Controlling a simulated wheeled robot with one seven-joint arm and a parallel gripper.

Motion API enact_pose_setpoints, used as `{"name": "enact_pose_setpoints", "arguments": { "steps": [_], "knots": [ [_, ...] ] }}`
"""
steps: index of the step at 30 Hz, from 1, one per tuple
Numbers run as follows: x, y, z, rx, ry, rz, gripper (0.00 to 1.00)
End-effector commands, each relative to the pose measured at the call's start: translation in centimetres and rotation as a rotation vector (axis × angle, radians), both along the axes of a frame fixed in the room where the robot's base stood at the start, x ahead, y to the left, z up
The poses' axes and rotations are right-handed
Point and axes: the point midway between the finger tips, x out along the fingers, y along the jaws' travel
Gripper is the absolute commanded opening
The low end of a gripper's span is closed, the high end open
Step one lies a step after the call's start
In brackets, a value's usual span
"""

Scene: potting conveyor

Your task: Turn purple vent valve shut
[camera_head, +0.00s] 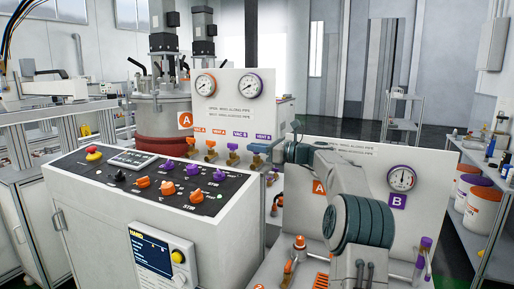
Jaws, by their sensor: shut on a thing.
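The purple vent valve (257,158) is the rightmost in the row of small valves below the white gauge panel (228,104). Its purple VENT B label (263,134) shows just above it. My gripper (268,149) is at this valve, reaching in from the right, and is shut on its handle. The jaws and my wrist hide most of the handle, so its exact angle cannot be told. The purple VAC B valve (233,154) stands just to the left, apart from my gripper.
Orange-labelled valves (211,151) stand further left. The control console (150,190), with orange and purple knobs, fills the left front. A second white panel (425,190) with a gauge stands behind my arm. A shelf with tubs (480,207) is at the right.

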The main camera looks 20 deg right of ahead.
Motion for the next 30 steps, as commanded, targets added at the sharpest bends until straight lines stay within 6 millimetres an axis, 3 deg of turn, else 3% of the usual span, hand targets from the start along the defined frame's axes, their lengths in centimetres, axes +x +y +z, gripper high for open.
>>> {"name": "enact_pose_setpoints", "arguments": {
  "steps": [2,3,5,17,30],
  "knots": [
    [0.0,0.1,-0.1,0.0,0.001,0.002,0.0],
    [0.0,0.1,-0.1,0.0,0.001,0.002,0.16],
    [0.0,0.1,-0.1,0.0,0.001,0.002,0.32],
    [-0.6,-0.8,-0.1,0.0,0.001,-0.004,0.32],
    [-7.0,-7.1,-0.1,0.0,0.001,-0.003,0.32]
  ]
}}
